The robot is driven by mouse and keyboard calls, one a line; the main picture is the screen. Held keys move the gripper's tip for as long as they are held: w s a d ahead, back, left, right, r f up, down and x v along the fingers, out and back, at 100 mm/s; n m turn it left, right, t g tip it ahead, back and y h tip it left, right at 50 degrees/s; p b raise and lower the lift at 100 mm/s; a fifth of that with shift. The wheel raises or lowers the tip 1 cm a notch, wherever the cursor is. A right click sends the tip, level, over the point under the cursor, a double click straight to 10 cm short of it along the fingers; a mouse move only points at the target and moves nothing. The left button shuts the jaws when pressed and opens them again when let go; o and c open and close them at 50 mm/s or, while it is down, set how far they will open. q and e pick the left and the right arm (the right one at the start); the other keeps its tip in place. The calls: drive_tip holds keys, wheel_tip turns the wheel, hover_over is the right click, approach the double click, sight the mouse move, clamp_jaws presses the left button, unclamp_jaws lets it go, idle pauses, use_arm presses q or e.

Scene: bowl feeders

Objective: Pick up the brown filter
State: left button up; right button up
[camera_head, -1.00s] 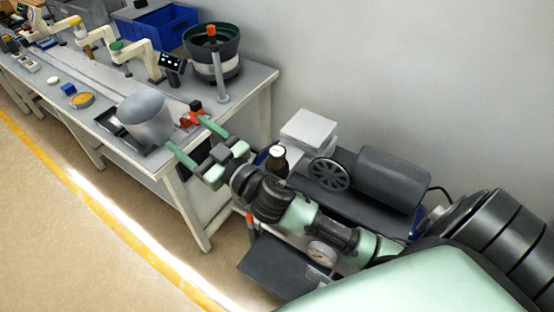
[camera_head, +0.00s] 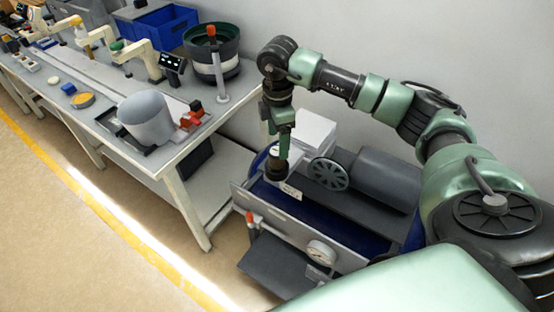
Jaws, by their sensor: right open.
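The brown filter (camera_head: 275,173) is a small, dark upright cylinder with a pale top. It stands at the left end of the air compressor (camera_head: 370,185), partly hidden by my right gripper. My right gripper (camera_head: 282,152) points down with its green fingers at the filter's upper part. It is open; the view does not show clearly whether the fingers touch the filter. My left gripper is not in view.
The compressor has a dark spoked wheel (camera_head: 328,174), a pressure gauge (camera_head: 321,252) and a light box (camera_head: 311,131) behind it. The workbench (camera_head: 180,157) on the left carries a grey bowl (camera_head: 146,118) and a bowl feeder (camera_head: 230,48).

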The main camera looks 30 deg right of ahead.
sight(276, 151)
drive_tip(key=f+p, duration=0.1)
drive_tip(key=f, duration=0.2)
drive_tip(key=f+p, duration=0.1)
drive_tip(key=f, duration=0.2)
drive_tip(key=shift+w+a+f, duration=0.1)
drive_tip(key=shift+a+f, duration=0.1)
drive_tip(key=shift+f, duration=0.55)
clamp_jaws()
drive_tip(key=shift+w+r, duration=0.1)
drive_tip(key=shift+r, duration=0.1)
